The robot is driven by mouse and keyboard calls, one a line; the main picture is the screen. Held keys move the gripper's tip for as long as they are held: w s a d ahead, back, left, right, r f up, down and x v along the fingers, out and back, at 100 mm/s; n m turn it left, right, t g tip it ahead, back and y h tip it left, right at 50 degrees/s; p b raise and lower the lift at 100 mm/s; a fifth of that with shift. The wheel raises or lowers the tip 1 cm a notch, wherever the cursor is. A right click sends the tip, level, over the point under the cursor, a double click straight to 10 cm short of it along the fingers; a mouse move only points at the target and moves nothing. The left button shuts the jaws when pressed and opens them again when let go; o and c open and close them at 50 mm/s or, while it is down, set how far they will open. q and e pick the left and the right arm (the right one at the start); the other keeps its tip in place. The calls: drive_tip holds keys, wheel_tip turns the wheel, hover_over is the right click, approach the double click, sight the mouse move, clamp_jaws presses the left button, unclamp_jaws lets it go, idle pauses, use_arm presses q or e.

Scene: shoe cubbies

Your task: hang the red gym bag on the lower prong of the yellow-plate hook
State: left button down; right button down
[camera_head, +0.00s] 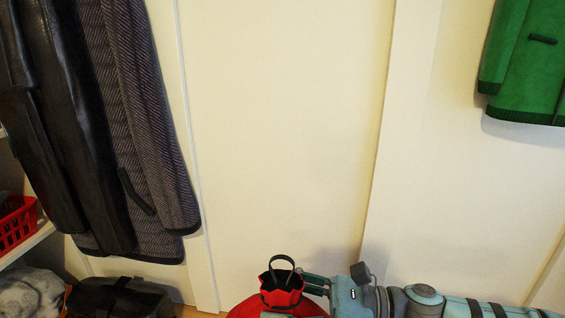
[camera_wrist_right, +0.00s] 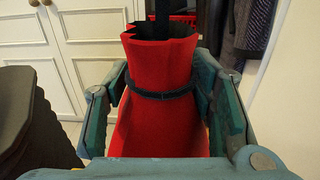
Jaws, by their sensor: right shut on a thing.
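The red gym bag (camera_head: 282,293) is at the bottom of the head view, with a gathered neck and a dark loop standing up from its top. My right gripper (camera_head: 316,285) comes in from the right and is shut on the bag's neck. In the right wrist view the bag (camera_wrist_right: 160,85) stands between the fingers of my right gripper (camera_wrist_right: 160,100), with a dark cord around its neck. The bag's lower part is cut off by the head view's edge. The yellow-plate hook is not visible in either view. My left gripper is not in view.
Dark coats (camera_head: 150,130) hang at the left and a green jacket (camera_head: 530,70) hangs at the upper right. A red basket (camera_head: 15,225) sits on a shelf at the left. A dark bag (camera_head: 120,298) lies at the lower left. The pale wall panel (camera_head: 290,120) between the garments is bare.

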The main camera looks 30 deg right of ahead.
drive_tip(key=w+r+m+t+h+p, duration=0.1)
drive_tip(key=w+r+p, duration=0.3)
drive_tip(key=r, duration=1.6)
drive_tip(key=w+d+r+m+t+p, duration=0.1)
drive_tip(key=w+r+p, duration=0.2)
drive_tip(key=r+p, duration=1)
drive_tip(key=w+d+r+m+h+p, duration=0.1)
drive_tip(key=w+r+p, duration=0.3)
drive_tip(key=r, duration=2.4)
drive_tip(key=m+p, duration=0.1)
drive_tip(key=p, duration=0.4)
drive_tip(key=shift+w+r+t+h, duration=0.3)
drive_tip(key=shift+r+t, duration=0.1)
drive_tip(key=shift+d, duration=0.2)
